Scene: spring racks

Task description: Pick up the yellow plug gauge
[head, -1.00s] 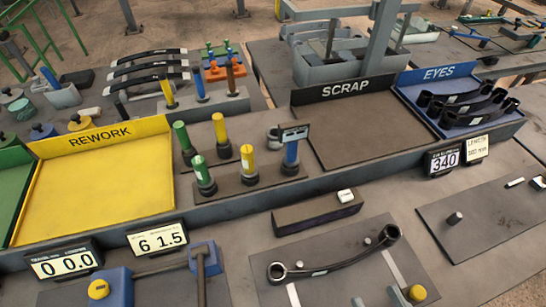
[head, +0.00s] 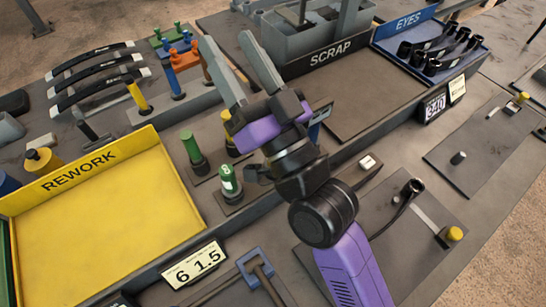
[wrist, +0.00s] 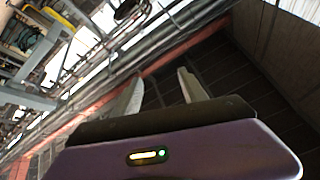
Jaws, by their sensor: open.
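A yellow-topped plug gauge (head: 229,148) stands upright on the dark holder behind my gripper, mostly hidden by it. In the wrist view, the spread fingers (wrist: 160,88) face the building's wall and roof beams; no gauge shows there.
Two green plug gauges (head: 191,148) (head: 228,180) stand left of the gripper. The yellow REWORK tray (head: 100,225) is empty at left. The SCRAP tray (head: 375,95) is empty at right. The blue EYES tray (head: 478,58) holds several black parts.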

